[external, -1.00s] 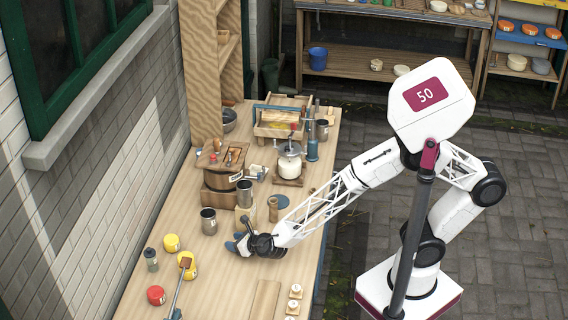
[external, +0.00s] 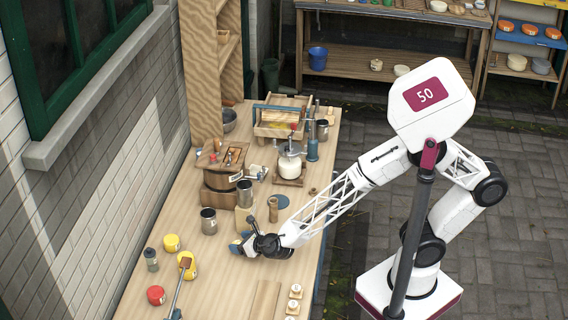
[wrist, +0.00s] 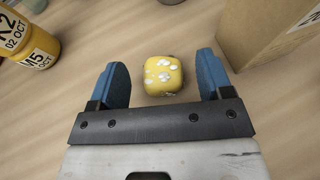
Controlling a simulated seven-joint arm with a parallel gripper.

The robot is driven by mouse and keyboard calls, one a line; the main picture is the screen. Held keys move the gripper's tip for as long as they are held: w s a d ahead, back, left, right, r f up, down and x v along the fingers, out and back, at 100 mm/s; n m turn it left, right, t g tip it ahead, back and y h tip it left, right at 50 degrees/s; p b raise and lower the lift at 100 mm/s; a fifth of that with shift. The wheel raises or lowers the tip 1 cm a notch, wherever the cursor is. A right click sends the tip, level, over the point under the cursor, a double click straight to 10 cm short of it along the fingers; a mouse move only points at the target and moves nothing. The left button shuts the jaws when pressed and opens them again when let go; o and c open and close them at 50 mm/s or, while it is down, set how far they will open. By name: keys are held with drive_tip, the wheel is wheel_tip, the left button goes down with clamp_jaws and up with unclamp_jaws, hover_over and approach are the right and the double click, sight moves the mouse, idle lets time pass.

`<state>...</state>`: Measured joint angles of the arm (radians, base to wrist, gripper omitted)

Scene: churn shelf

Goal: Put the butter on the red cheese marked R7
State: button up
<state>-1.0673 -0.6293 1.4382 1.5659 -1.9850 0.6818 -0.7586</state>
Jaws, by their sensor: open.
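The butter, a yellow block with white patches (wrist: 162,76), lies on the bench between the fingers of my gripper (wrist: 161,64) in the wrist view. The fingers are blue and open, with a gap on each side of the butter. In the external view my gripper (external: 244,243) is low over the bench, and the butter is mostly hidden there. A red cheese (external: 156,295) lies at the front left of the bench, apart from my gripper. Its marking is too small to read.
A metal cup (external: 208,221) stands behind my gripper.

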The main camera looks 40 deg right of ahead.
drive_tip(key=v, duration=0.9)
drive_tip(key=shift+d, duration=0.1)
idle(0.7)
drive_tip(key=w+d+r+m+g+h, duration=0.1)
drive_tip(key=w+d+r+m+h, duration=0.25)
drive_tip(key=d+m, duration=0.45)
drive_tip(key=w+d+r+m+g+h, duration=0.1)
drive_tip(key=w+d+r+m+h, duration=0.3)
drive_tip(key=d, duration=0.9)
drive_tip(key=w+d+r+m+g+h, duration=0.25)
drive_tip(key=d+r+m, duration=0.35)
drive_tip(key=d, duration=0.4)
drive_tip(key=s+d+r+m+g+y, duration=0.2)
drive_tip(key=s+d+r+m, duration=0.1)
drive_tip(key=s+d+m, duration=0.4)
drive_tip(key=s+d+r+m+g+y, duration=0.2)
drive_tip(key=s+d+m, duration=0.5)
drive_tip(key=d+m, duration=0.6)
drive_tip(key=m+g+y, duration=0.1)
drive_tip(key=m, duration=0.1)
drive_tip(key=shift+s+d+r+m, duration=0.15)
drive_tip(key=shift+r+m, duration=0.15)
drive_tip(key=shift+r, duration=0.1)
